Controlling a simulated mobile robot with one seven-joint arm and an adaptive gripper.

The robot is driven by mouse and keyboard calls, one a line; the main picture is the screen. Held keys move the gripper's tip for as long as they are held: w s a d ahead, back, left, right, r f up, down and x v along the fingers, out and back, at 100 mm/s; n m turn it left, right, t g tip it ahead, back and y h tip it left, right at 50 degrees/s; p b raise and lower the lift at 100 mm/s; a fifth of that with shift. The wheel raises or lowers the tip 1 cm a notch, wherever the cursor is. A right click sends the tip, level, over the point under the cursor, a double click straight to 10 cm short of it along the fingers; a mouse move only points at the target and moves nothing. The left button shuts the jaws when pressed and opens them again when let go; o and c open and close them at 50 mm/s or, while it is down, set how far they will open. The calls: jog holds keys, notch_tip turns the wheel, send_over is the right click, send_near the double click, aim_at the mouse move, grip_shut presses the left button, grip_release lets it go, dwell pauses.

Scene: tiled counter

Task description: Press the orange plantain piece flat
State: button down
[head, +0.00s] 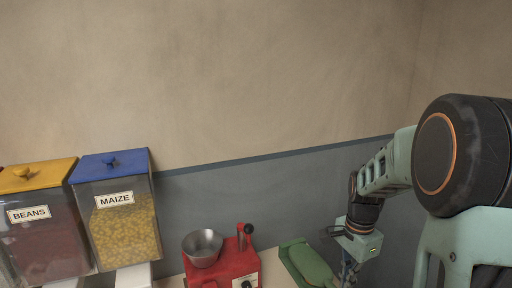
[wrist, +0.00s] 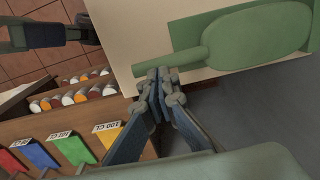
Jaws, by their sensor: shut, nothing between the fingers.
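A green paddle-shaped piece (wrist: 258,38) with a handle (wrist: 165,62) lies over a flat green board (wrist: 185,32) in the wrist view. In the head view the green piece (head: 308,263) is at the bottom edge, left of my gripper (head: 348,273). My gripper (wrist: 164,78) is shut and empty, its fingertips close to the handle's end in the wrist view; I cannot tell whether they touch it. No orange plantain piece shows in either view; whether it lies under the green paddle I cannot tell.
A red machine (head: 236,268) with a metal bowl (head: 202,247) stands left of the green piece. Bins of maize (head: 125,225) and beans (head: 45,240) stand further left. Below the counter, the wrist view shows a wooden shelf with several jars (wrist: 68,98) and coloured tags (wrist: 72,149).

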notch_tip(320, 180, up, 6)
jog(key=p, duration=0.4)
jog(key=shift+a, duration=0.1)
